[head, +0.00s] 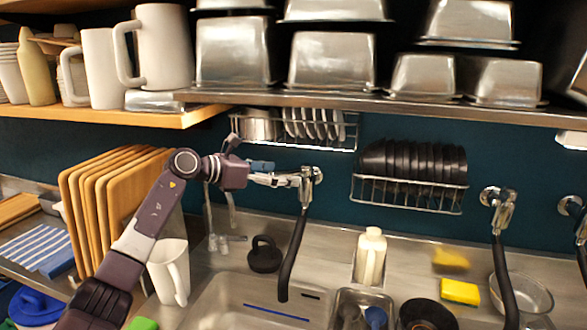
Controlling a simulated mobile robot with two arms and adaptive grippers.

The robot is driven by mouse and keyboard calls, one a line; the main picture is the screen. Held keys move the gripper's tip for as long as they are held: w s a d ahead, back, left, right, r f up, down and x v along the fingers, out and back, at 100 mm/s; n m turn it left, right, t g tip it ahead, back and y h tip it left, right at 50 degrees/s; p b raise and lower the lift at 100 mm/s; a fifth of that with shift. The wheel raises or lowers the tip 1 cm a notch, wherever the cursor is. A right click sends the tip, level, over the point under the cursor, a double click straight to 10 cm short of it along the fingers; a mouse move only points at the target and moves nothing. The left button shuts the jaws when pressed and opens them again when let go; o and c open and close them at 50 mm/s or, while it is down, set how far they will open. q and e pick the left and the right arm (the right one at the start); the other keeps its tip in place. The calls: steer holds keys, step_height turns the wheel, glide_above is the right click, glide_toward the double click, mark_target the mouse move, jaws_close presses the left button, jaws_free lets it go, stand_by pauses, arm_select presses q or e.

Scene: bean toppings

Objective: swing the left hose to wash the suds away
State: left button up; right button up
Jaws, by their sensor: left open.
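The left hose (296,245) is a black tube hanging from a silver wall fitting (306,180) over the sink. My left gripper (298,180) reaches in from the left, and its fingers are at the fitting near the top of the hose. The gripper is open; whether it touches the metal is hard to tell. The steel sink basin (225,300) is below the hose, with a dark blue strip in it. I cannot make out suds. My right gripper is not in view.
Wooden boards (85,215) and a white pitcher (168,270) stand left of the sink. A soap bottle (370,256), a yellow sponge (460,292) and a second black hose (503,275) are to the right. A steel shelf (330,100) with metal pans is above.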

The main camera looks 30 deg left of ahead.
arm_select(q)
steer(key=shift+s+d, duration=0.25)
steer(key=shift+d, duration=1)
steer(key=shift+s+d, duration=0.2)
steer(key=shift+d, duration=1)
steer(key=s+r+b, duration=0.2)
steer(key=s+b, duration=0.2)
steer(key=s, duration=0.4)
steer(key=shift+r, duration=0.3)
